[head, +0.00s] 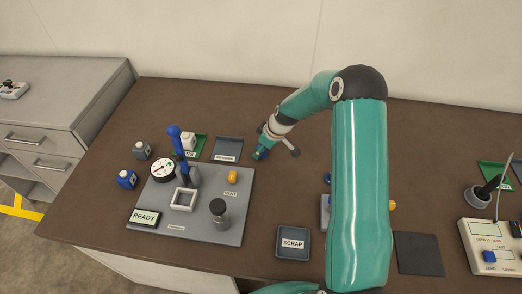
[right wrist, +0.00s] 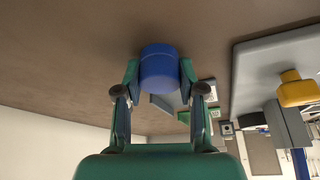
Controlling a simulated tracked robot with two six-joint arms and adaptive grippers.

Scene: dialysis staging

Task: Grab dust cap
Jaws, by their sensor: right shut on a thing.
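A blue cylindrical cap (right wrist: 160,68), which looks like the dust cap, sits between the fingers of my right gripper (right wrist: 158,80) in the right wrist view. The fingers touch it on both sides. In the head view my right gripper (head: 262,150) is low over the brown table, just right of the dark grey tray, with the blue of the cap at its tip. I cannot tell whether the cap still touches the table. My left gripper is not in view.
A grey board (head: 218,228) left of the gripper carries a yellow knob (head: 232,176), a gauge (head: 163,170), a blue-handled lever (head: 177,140) and a dark cylinder (head: 219,212). A SCRAP tray (head: 292,258) stands in front. My right arm hides part of the table.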

